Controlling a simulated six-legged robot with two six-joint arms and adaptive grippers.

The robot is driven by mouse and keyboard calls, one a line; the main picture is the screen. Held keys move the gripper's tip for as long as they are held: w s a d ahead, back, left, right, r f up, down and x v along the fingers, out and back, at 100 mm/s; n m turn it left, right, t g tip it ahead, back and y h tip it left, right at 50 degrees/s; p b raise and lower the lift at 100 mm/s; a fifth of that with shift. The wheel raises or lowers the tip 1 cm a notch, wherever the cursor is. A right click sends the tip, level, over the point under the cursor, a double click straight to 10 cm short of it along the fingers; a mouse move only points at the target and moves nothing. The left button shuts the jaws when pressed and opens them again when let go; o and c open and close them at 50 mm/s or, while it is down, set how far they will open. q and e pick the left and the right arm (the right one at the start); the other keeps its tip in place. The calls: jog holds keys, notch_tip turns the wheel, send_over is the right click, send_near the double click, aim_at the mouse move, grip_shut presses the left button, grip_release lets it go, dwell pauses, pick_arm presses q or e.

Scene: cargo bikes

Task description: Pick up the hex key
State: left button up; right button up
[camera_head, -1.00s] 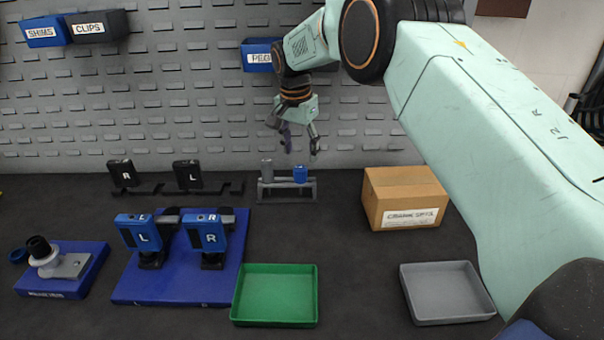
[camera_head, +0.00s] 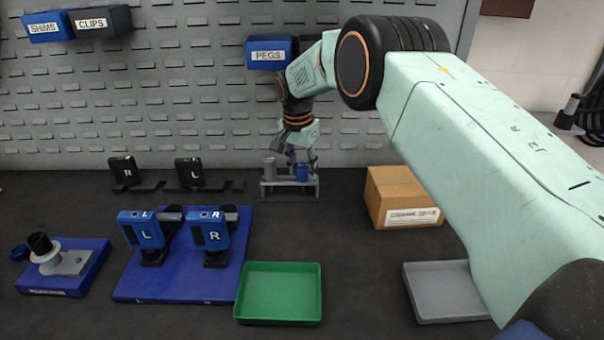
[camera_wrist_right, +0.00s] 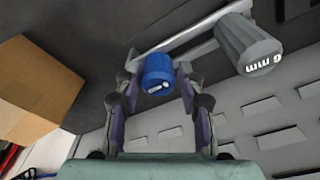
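Two hex keys stand upright in a small grey rack (camera_head: 290,190) by the pegboard wall. One has a blue handle (camera_head: 302,174), the other a grey handle (camera_head: 269,168). In the right wrist view the grey handle (camera_wrist_right: 248,45) reads "6 mm"; the marking on the blue handle (camera_wrist_right: 158,73) is not fully readable. My right gripper (camera_head: 298,166) is down at the rack over the blue handle. The left gripper is out of view.
A cardboard box (camera_head: 391,191) stands right of the rack. A green tray (camera_head: 279,265) and a grey tray (camera_head: 432,264) lie nearer. A blue plate (camera_head: 180,285) with L and R parts and a smaller blue base (camera_head: 58,289) are at left.

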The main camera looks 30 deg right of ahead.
jog(key=shift+s+d, duration=0.15)
jog(key=shift+d, duration=0.1)
jog(key=c, duration=0.4)
jog(key=shift+a, duration=0.1)
grip_shut()
jog(key=shift+a, duration=0.1)
jog(key=shift+r, duration=0.1)
notch_tip(320, 180, up, 9)
jog(key=shift+r+p, duration=0.15)
jog(key=shift+p, duration=0.15)
jog(key=shift+r, duration=0.2)
